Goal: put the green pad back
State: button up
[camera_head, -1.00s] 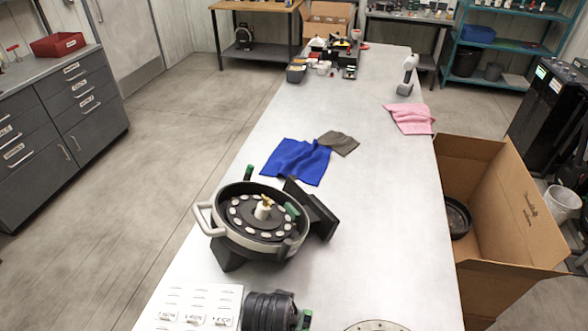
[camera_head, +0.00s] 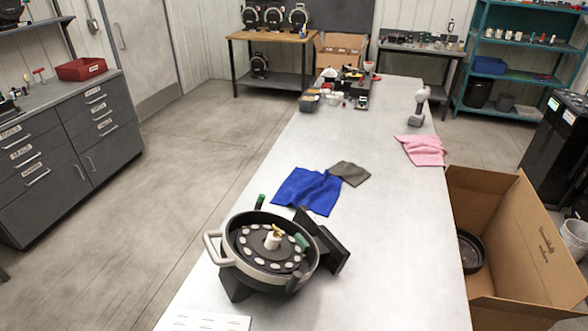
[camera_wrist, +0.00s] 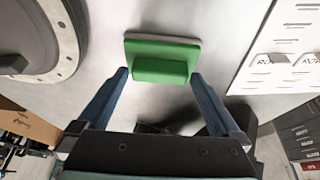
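In the wrist view the green pad (camera_wrist: 160,62), with a raised green block and a pale edge, lies on the pale table surface. My gripper (camera_wrist: 159,75) is open, with one finger on each side of the raised block. Gaps show between the fingers and the block, and I cannot tell the height between fingertips and table. In the head view I do not make out the pad or my gripper. The seed meter (camera_head: 268,252), a dark round housing with a pale rim and handle, stands open on the table, showing a disc with pale round spots.
A white labelled sheet (camera_head: 208,322) lies at the near table edge. Blue (camera_head: 306,190), grey (camera_head: 350,173) and pink (camera_head: 421,150) cloths lie farther back. An open carton (camera_head: 520,230) stands right of the table.

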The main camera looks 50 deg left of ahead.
jog(key=v, duration=1.2)
jog(key=shift+w+r, duration=0.1)
jog(key=w+d+r+m+t+y, duration=0.1)
jog(key=w+d+r+t, duration=0.1)
jog(key=w+r+t, duration=0.5)
jog(key=w+d+r+m, duration=0.15)
jog(key=w+r, duration=0.45)
jog(key=r, duration=0.6)
jog(key=w+d+r+m+t+y, duration=0.1)
jog(key=w+d+r+t, duration=0.1)
jog(key=w+r+t, duration=0.5)
jog(key=d+r+t+h, duration=0.1)
jog(key=d+r, duration=0.2)
jog(key=r, duration=0.6)
jog(key=d+r+t, duration=0.1)
jog(key=d+r, duration=0.2)
jog(key=r, duration=0.5)
jog(key=s+d+r+m+t+h, duration=0.1)
jog(key=s+d+r+t, duration=0.2)
jog(key=r, duration=0.6)
jog(key=s+d+r+m+t+h, duration=0.2)
jog(key=s+d+r+t, duration=0.2)
jog(key=r, duration=0.6)
jog(key=s+d, duration=0.2)
jog(key=s, duration=0.1)
jog(key=shift+s+d, duration=0.2)
jog(key=shift+d, duration=0.15)
